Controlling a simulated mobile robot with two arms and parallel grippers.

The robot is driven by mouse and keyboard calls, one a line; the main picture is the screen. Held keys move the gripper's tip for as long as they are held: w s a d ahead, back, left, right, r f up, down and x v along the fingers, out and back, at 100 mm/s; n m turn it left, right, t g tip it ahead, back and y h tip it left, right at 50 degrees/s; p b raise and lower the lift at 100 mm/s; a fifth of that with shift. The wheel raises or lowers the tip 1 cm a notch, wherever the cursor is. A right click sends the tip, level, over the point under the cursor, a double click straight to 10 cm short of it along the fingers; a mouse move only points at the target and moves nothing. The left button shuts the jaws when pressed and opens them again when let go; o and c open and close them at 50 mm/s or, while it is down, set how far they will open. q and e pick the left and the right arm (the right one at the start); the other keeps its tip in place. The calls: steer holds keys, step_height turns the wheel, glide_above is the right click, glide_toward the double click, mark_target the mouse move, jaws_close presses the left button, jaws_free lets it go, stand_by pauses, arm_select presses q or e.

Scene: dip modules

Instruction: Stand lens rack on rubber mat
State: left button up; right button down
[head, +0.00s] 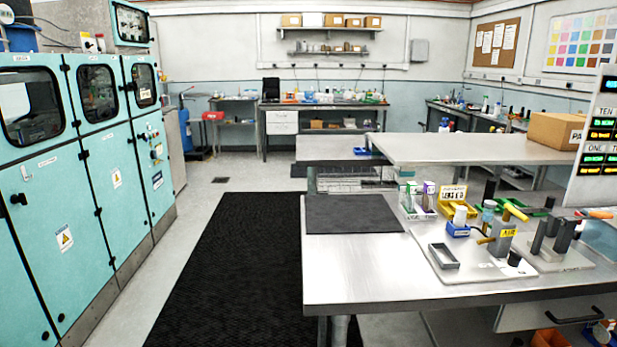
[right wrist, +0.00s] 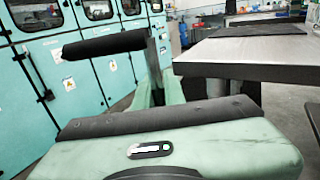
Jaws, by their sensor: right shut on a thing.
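The rubber mat (head: 350,213) is a dark flat rectangle at the left end of the steel bench, bare on top. It also shows in the right wrist view at the far part of the bench (right wrist: 262,29). My right gripper (right wrist: 157,62) is in the right wrist view, its green fingers together on a long dark bar-like thing (right wrist: 105,43). This looks to be the lens rack, seen edge-on and sticking out to the left. It is in the air left of the bench, apart from the mat. Neither gripper shows in the head view.
The steel bench (head: 370,270) carries a pale board with an open grey frame (head: 444,256), small bins and upright blocks at the right. A raised shelf (head: 440,149) and cardboard box (head: 556,130) stand behind. Teal cabinets (head: 40,200) line the left. A black floor mat (head: 235,260) lies between.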

steer(key=shift+s+d+f+m+t+h, duration=0.15)
steer(key=shift+s+d+m+h, duration=0.1)
steer(key=shift+s, duration=0.1)
steer(key=shift+s+d+f+m+t+h, duration=0.1)
steer(key=shift+s+f+m+t+h, duration=0.05)
steer(key=shift+s+m+h, duration=0.15)
steer(key=s+d+m+t+h, duration=0.2)
steer(key=s+d+m+h, duration=0.4)
steer(key=s+d+h, duration=0.3)
steer(key=shift+s+d+f+p, duration=0.2)
steer(key=shift+s+d+p, duration=0.1)
steer(key=shift+s, duration=0.25)
steer(key=shift+a, duration=0.15)
